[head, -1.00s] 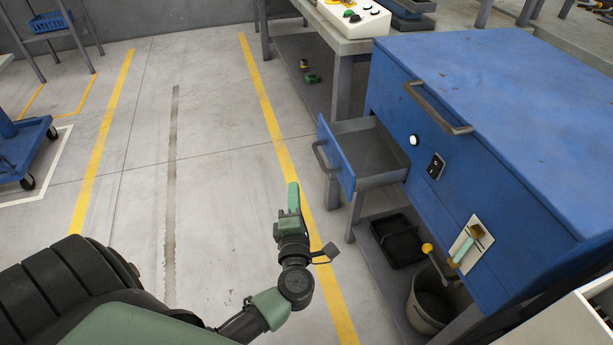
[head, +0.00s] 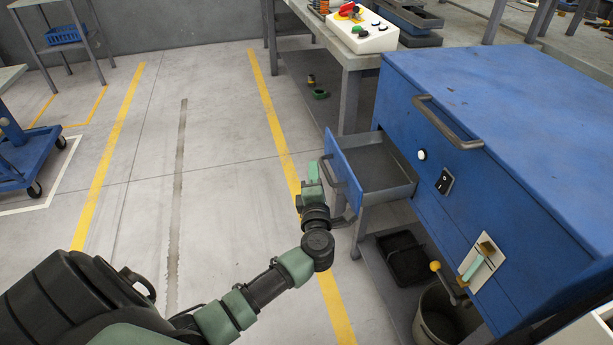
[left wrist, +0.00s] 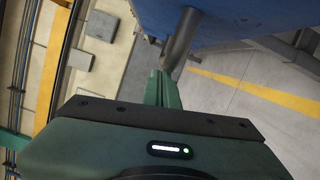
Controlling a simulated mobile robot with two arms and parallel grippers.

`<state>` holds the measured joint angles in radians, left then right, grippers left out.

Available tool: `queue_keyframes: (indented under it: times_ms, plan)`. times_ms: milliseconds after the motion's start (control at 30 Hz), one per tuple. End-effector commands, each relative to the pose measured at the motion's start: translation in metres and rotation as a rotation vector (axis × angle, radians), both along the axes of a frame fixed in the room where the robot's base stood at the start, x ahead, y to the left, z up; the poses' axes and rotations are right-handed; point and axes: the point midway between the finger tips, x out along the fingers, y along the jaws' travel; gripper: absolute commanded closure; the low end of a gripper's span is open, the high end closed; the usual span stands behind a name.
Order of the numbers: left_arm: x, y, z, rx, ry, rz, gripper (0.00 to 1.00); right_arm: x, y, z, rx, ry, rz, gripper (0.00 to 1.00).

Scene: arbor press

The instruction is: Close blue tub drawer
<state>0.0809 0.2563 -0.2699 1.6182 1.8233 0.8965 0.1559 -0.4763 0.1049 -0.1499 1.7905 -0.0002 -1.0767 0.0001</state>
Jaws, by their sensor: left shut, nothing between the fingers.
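The blue drawer (head: 348,183) stands pulled out of the left side of the blue cabinet (head: 455,165), its grey inside empty. It has a grey bar handle (head: 334,170) on its front. My left gripper (head: 313,172) is shut and empty, close beside the drawer front at the handle. In the left wrist view the green fingertips (left wrist: 158,88) are together, just by the grey handle (left wrist: 181,40) under the blue drawer front (left wrist: 230,18). I cannot tell whether they touch. My right gripper is not in view.
A bench (head: 345,58) with a button box (head: 362,28) stands behind the drawer. Below the cabinet are a black tray (head: 405,258) and a bucket (head: 440,318). A blue cart (head: 30,155) is at far left. The floor between is clear.

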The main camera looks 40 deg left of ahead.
Motion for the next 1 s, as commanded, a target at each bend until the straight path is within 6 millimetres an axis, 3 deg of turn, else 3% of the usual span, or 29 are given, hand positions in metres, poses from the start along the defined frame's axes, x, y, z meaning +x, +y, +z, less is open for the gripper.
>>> queue_keyframes:
  times_ms: [367, 633, 1000]
  plan:
    - [0.002, -0.002, 0.0, -0.001, 0.0, 0.0, 1.0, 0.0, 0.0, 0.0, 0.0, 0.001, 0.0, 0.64]
    - [0.032, -0.028, 0.0, -0.007, -0.002, -0.002, 1.0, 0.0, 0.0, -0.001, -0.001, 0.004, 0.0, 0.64]
    - [0.091, -0.079, -0.003, -0.004, -0.001, -0.004, 1.0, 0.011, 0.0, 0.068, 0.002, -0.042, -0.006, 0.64]
